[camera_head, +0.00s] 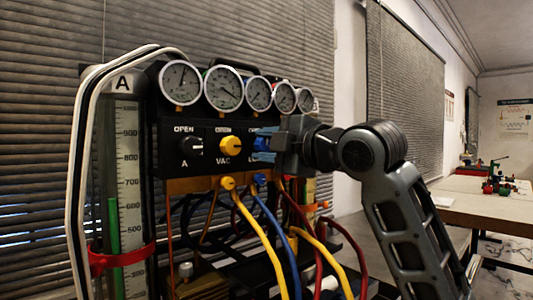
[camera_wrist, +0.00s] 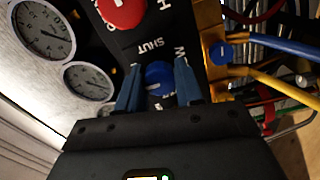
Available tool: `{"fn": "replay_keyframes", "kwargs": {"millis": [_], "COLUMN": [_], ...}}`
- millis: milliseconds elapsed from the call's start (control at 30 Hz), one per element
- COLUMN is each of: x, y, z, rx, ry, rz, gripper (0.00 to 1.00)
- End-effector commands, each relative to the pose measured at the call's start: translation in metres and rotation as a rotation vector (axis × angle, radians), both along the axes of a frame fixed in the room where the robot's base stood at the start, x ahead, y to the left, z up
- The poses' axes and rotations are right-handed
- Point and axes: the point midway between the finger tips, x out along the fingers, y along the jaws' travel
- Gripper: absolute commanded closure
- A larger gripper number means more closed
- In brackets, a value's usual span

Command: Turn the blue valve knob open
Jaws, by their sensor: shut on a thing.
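The blue valve knob (camera_wrist: 158,77) shows in the wrist view on the black panel, between the two blue fingers of my gripper (camera_wrist: 159,70). The fingers are shut on the knob from both sides. A white mark shows on its face, and the word SHUT is printed beside it. In the head view my gripper (camera_head: 264,146) reaches in from the right to the panel's right part.
A black knob (camera_head: 191,146) and a yellow knob (camera_head: 230,146) sit left of my gripper. A red knob (camera_wrist: 121,10) is nearby in the wrist view. Pressure gauges (camera_head: 223,88) line the top. Yellow hoses (camera_head: 262,240) and a blue hose (camera_head: 280,235) hang below. A table (camera_head: 480,205) stands right.

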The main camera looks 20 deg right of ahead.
Motion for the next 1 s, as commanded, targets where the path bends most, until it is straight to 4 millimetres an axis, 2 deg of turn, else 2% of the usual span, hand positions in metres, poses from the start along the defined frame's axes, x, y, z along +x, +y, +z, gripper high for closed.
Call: {"fn": "replay_keyframes", "kwargs": {"millis": [633, 667, 900, 1000], "x": [-0.0002, -0.0002, -0.0001, 0.0], "y": [0.0016, 0.0017, 0.0009, 0.0007], "z": [-0.0007, -0.0007, -0.0005, -0.0004], "rx": [-0.048, -0.048, -0.047, -0.047], "ry": [-0.014, -0.014, -0.014, -0.014], "rz": [0.003, 0.003, 0.002, 0.001], "gripper": [0.95, 0.62, 0.39, 0.39]}}
